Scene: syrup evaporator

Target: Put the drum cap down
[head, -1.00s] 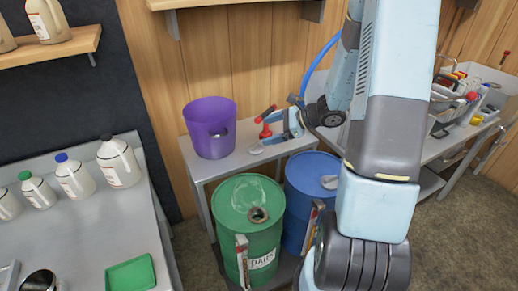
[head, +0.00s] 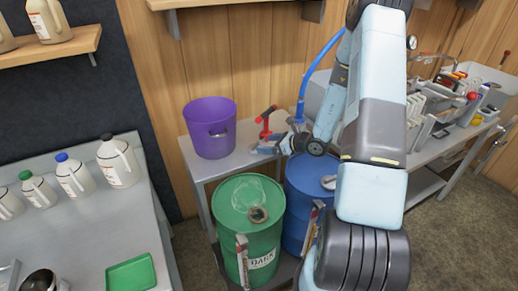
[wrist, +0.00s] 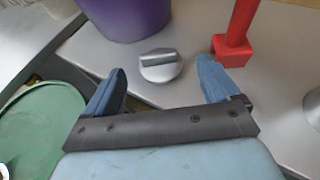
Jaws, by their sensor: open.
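The drum cap (wrist: 161,66), a silver disc with a raised grip bar, lies flat on the grey metal table (head: 200,160). In the wrist view my gripper (wrist: 162,68) is open, with one blue finger to each side of the cap and a visible gap to both. In the head view my gripper (head: 266,147) is low over the table, and the cap is hard to make out there.
A red upright tool (wrist: 233,35) stands close to my right-hand finger. A purple bucket (head: 208,130) stands left of my gripper. A blue drum (head: 300,178) with a pale cap (head: 329,183) stands right of the green drum. Bare tabletop shows around the cap.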

